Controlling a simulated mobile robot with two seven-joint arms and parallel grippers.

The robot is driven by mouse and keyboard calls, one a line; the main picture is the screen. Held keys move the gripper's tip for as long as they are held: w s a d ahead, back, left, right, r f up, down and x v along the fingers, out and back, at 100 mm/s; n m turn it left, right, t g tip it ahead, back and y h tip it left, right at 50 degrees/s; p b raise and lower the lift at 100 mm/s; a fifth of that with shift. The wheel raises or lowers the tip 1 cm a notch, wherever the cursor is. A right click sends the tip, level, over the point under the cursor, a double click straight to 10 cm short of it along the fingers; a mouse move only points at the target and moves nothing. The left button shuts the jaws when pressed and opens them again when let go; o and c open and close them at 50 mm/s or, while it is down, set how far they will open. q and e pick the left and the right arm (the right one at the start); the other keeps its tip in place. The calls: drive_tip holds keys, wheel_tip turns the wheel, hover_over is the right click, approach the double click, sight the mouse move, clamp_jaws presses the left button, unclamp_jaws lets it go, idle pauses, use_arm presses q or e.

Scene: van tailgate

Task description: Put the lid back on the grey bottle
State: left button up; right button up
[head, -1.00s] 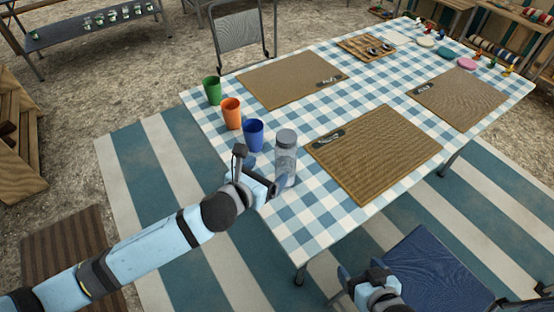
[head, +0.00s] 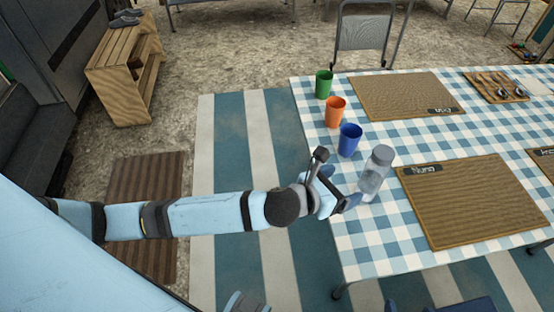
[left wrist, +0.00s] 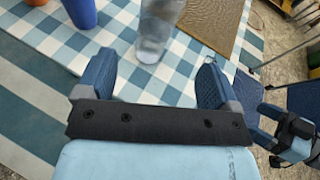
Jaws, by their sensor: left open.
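I cannot tell whether that top is a separate lid, and I see no loose lid. In the left wrist view the bottle (left wrist: 157,30) rises between and beyond the open fingers, its top cut off by the frame. My left gripper (head: 340,188) is open and empty, close to the bottle's near-left side. My right gripper (left wrist: 290,138) shows at the right of the left wrist view; its jaws are not clear.
Blue (head: 349,140), orange (head: 335,111) and green (head: 323,84) cups stand in a row behind the bottle. A woven placemat (head: 480,205) lies to its right, with another behind. The checked cloth (head: 385,250) in front of the bottle is clear.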

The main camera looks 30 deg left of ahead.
use_arm(q)
drive_tip(key=s+a+f+m+g+y, duration=0.1)
drive_tip(key=s+a+f+m, duration=0.5)
drive_tip(key=m, duration=1)
drive_tip(key=s+a+f+m+y, duration=0.3)
drive_tip(key=s+a+f+m, duration=0.3)
drive_tip(key=m, duration=1.1)
drive_tip(key=s+f, duration=0.1)
drive_tip(key=s, duration=0.2)
drive_tip(key=shift+s+f+g, duration=0.2)
drive_tip(key=shift+f+g, duration=0.05)
drive_tip(key=shift+g, duration=0.15)
